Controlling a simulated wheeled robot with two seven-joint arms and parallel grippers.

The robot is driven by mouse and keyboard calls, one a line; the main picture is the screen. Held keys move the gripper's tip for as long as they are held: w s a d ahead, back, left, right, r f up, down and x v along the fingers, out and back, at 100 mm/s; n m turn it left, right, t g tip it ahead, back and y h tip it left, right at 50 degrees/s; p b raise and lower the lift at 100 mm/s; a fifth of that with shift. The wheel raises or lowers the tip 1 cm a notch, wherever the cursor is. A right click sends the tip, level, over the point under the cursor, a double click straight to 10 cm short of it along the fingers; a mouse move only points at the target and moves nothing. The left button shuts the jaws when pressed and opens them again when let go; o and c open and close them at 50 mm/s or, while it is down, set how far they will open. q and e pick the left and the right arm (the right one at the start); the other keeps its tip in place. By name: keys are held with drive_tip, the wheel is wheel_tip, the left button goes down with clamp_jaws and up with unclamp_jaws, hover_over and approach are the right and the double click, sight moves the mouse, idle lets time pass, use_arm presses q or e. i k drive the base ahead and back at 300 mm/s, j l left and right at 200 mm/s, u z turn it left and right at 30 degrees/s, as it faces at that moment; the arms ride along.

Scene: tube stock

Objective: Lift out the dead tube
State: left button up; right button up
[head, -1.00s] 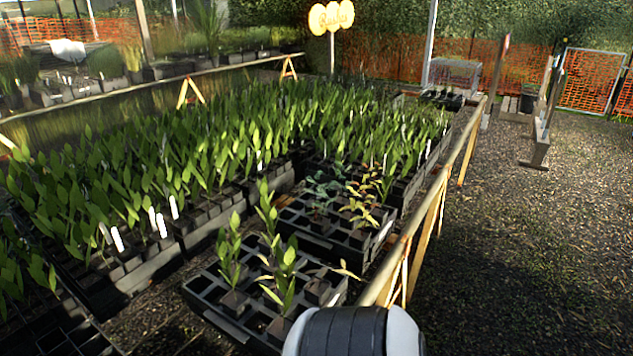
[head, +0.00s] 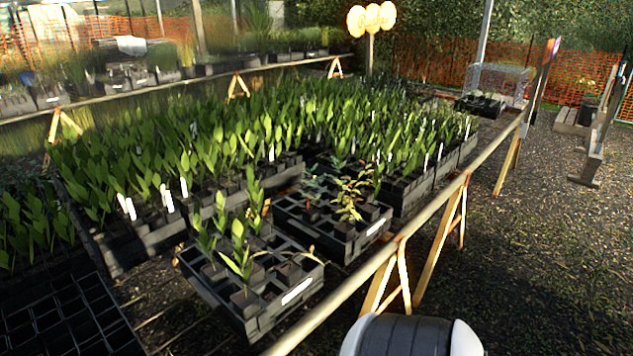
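The near black tray (head: 208,292) stands on the bench with several small square tubes and some empty cells. Most of its tubes hold upright green plants (head: 240,262). One tube (head: 290,272) near its right corner holds a thin, drooping, brownish plant, which looks dead. A second black tray (head: 345,249) behind it holds yellow-brown plants (head: 350,200) and bluish-green plants (head: 314,186). Neither gripper shows. A rounded white and black part of my own arm is at the bottom edge, right of the near tray.
A wooden rail (head: 375,262) on trestle legs runs along the bench's right side, close to the near tray. Dense trays of green plants (head: 300,125) fill the bench behind. An empty celled tray (head: 62,318) lies at lower left. Gravel (head: 530,260) at right is open.

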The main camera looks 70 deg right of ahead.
sight(287, 272)
drive_tip(key=z, duration=1.8)
